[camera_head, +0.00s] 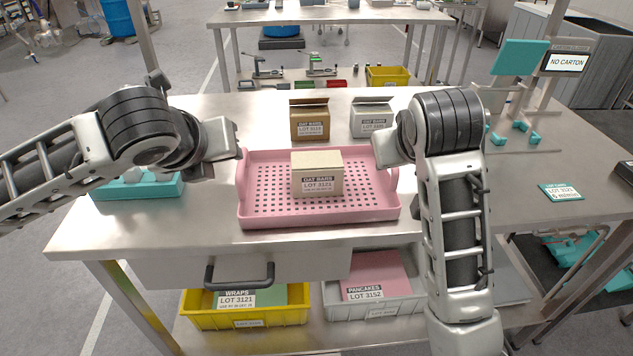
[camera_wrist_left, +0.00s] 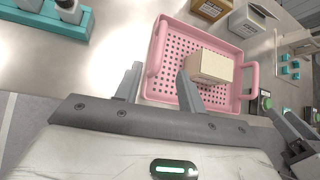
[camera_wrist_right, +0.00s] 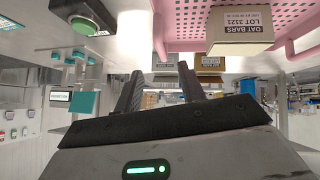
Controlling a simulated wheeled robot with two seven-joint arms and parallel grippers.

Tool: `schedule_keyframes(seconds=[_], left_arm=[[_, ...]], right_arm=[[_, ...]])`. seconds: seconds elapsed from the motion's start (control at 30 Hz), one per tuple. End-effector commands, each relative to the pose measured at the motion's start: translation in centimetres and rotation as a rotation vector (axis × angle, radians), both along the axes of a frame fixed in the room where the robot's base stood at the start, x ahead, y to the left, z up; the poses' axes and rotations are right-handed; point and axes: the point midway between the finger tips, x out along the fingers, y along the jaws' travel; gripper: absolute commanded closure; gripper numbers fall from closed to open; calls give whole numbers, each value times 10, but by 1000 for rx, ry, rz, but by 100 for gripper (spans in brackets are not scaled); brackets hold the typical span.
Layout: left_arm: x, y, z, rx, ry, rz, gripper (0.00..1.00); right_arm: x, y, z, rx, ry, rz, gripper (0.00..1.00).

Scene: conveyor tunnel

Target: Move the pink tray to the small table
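The pink tray (camera_head: 245,212) lies flat on the steel worktable, with one brown carton (camera_head: 317,180) labelled OAT BARS LOT 3121 standing in it. My left gripper (camera_head: 237,150) is at the tray's left end. In the left wrist view its fingers (camera_wrist_left: 160,70) are apart, close to the tray's left rim (camera_wrist_left: 157,45); contact cannot be told. My right gripper (camera_head: 384,158) is at the tray's right end. In the right wrist view its fingers (camera_wrist_right: 160,72) are apart with nothing between them. I cannot tell which table is the small one.
Two open cartons (camera_head: 309,120) (camera_head: 371,118) stand behind the tray. A teal holder (camera_head: 135,190) is at the left and a teal stand (camera_head: 518,58) at the right. Yellow (camera_head: 245,317) and grey (camera_head: 375,308) bins sit below. Another table (camera_head: 330,15) is at the back.

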Motion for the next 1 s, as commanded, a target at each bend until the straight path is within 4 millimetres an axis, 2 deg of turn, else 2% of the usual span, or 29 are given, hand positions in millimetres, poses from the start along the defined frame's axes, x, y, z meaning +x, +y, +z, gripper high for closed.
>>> schedule_keyframes(seconds=[0.4, 0.6, 0.8, 1.0], left_arm=[[59, -9, -59, 0, 3, 1, 60], [83, -12, -81, -1, 1, 0, 60], [95, -14, -93, 0, 1, 0, 60], [97, -14, -95, -1, 0, -1, 60]], right_arm=[[59, -9, -59, -2, 4, -1, 60], [83, -12, -81, 0, 3, -2, 60], [95, -14, -93, 0, 1, -2, 60], [98, -14, -95, 0, 0, -1, 60]])
